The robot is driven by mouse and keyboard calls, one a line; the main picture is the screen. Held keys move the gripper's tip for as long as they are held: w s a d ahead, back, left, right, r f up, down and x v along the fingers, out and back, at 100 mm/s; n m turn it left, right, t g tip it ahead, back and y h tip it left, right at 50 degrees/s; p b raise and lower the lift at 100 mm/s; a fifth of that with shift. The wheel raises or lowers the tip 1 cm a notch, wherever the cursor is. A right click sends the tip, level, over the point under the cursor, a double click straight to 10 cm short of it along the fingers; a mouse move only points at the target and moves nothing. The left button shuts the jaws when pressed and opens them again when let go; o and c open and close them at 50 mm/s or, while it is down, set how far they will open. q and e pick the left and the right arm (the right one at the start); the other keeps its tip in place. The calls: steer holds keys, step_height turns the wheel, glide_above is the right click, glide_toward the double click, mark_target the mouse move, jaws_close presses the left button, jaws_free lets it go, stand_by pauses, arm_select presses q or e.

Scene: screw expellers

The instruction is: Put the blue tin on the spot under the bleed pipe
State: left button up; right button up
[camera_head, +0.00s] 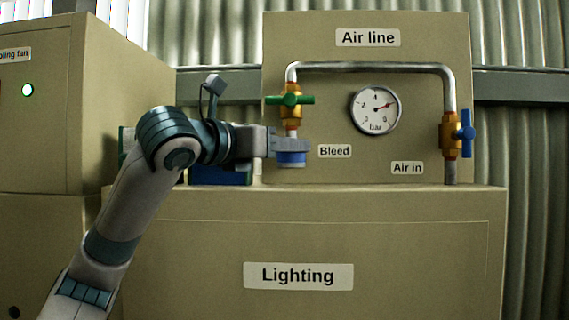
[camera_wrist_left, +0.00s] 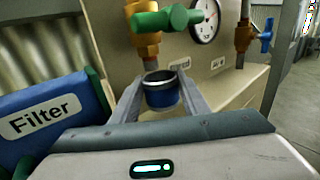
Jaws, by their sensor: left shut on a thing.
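The blue tin (camera_head: 291,158) is held by my left gripper (camera_head: 291,146) in the head view, close below the bleed pipe (camera_head: 292,132). In the left wrist view the tin (camera_wrist_left: 161,91) is between the two fingers of the gripper (camera_wrist_left: 160,95), its open top showing a silver rim. The bleed valve has a brass body and a green handle (camera_head: 291,100); the handle shows large in the wrist view (camera_wrist_left: 168,19). The spot under the pipe is hidden by the tin and gripper. I cannot tell whether the tin touches the surface. My right gripper is not in view.
A blue box labelled Filter (camera_wrist_left: 45,118) stands left of the gripper in the wrist view. The tan panel carries a gauge (camera_head: 375,110) and a blue-handled air-in valve (camera_head: 466,133). The cabinet top (camera_head: 400,188) right of the tin looks clear.

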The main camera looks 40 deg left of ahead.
mark_target(282, 163)
arm_select(q)
step_height(282, 163, down, 2)
steer(key=shift+f+p, duration=0.1)
steer(key=shift+p, duration=0.2)
steer(key=shift+w+a+f+p, duration=0.15)
steer(key=shift+f+p, duration=0.2)
steer(key=shift+f, duration=0.2)
steer(key=shift+f, duration=0.15)
steer(key=o, duration=1.1)
steer(key=shift+c, duration=0.2)
steer(key=shift+s, duration=0.5)
steer(key=s+b, duration=0.3)
steer(key=s, duration=0.8)
steer(key=shift+a+b, duration=0.3)
steer(key=shift+a, duration=0.15)
